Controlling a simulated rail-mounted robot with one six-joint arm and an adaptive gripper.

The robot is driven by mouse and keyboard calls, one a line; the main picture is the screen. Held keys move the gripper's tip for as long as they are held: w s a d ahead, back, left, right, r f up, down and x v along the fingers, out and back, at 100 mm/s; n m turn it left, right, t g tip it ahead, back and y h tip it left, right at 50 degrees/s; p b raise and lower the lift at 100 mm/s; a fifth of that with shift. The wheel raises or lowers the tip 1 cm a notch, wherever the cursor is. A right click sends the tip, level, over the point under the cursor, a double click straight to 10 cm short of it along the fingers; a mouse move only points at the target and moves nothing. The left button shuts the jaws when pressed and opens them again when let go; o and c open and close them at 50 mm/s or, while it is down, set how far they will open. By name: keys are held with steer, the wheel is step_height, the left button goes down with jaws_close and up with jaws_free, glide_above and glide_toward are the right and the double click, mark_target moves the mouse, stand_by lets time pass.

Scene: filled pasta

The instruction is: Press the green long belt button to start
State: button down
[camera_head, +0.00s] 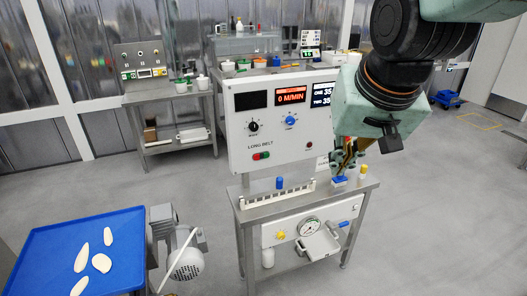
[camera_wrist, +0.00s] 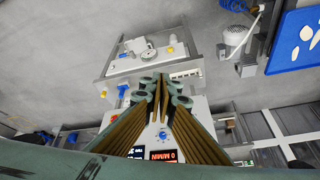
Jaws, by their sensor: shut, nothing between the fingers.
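The control panel (camera_head: 250,135) is a white upright box labelled LONG BELT. A small red-and-green button pair (camera_head: 261,156) sits low on its face, under that label. The panel's display (camera_head: 291,97) reads 0 M/MIN, and it also shows in the wrist view (camera_wrist: 162,155). My gripper (camera_head: 343,160) is shut and empty at the panel's right side, to the right of the button pair and apart from it. In the wrist view my gripper's fingers (camera_wrist: 160,86) are together in front of the panel, and I cannot make out the button pair there.
The panel face also has a black knob (camera_head: 253,127), a blue knob (camera_head: 291,120) and a small red button (camera_head: 309,144). A metal table (camera_head: 250,217) with a white rack (camera_head: 277,197) stands below. A blue tray (camera_head: 120,254) with pale pieces lies at lower left.

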mark_target(267, 155)
steer(key=w+a+f+m+t, duration=0.1)
steer(key=w+f, duration=0.5)
steer(key=w, duration=0.6)
steer(key=w+a+f+m+t, duration=0.1)
steer(key=w+a+f, duration=0.1)
steer(key=w+f, duration=0.65)
steer(key=w+a+f+m+t+y, duration=0.1)
steer(key=w+a+f, duration=0.3)
steer(key=w+f, duration=1.1)
steer(key=shift+w+a+f+m+y+p, duration=0.2)
steer(key=shift+w+f+m+y+p, duration=0.15)
steer(key=shift+w, duration=0.8)
steer(key=shift+w+r, duration=0.1)
steer(key=shift+w, duration=0.05)
steer(key=shift+w+a+p, duration=0.4)
steer(key=shift+w, duration=0.95)
steer(key=shift+w+a+p, duration=0.35)
steer(key=shift+w, duration=1.05)
steer(key=shift+w+a+p, duration=0.4)
steer(key=shift+w, duration=0.95)
steer(key=shift+w+a, duration=0.15)
steer(key=shift+w, duration=0.3)
